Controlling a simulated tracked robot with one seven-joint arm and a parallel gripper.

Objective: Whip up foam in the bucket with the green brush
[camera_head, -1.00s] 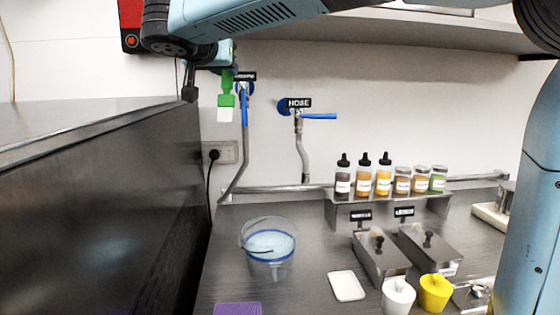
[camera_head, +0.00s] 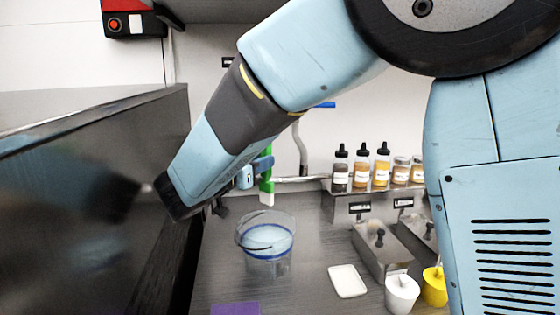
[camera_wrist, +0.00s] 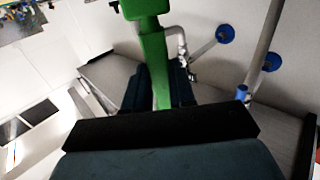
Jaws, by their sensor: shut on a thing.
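The clear bucket (camera_head: 279,268) stands on the steel counter, with pale blue liquid (camera_head: 268,241) and a blue band showing through its wall. My gripper (camera_head: 258,167) is above the bucket's back rim and shut on the green brush (camera_head: 267,184). The brush hangs roughly upright, its white end (camera_head: 266,198) pointing down just above or behind the rim; I cannot tell which. In the wrist view, the green brush handle (camera_wrist: 152,50) runs between the dark fingers (camera_wrist: 160,88). My arm hides part of the wall behind.
A dark steel cabinet (camera_head: 90,210) rises close on the left. A white tray (camera_head: 347,281), a purple cloth or sponge (camera_head: 236,308), lidded steel containers (camera_head: 380,250) and white and yellow pots (camera_head: 402,293) lie around. Several bottles (camera_head: 362,165) stand on a rear shelf.

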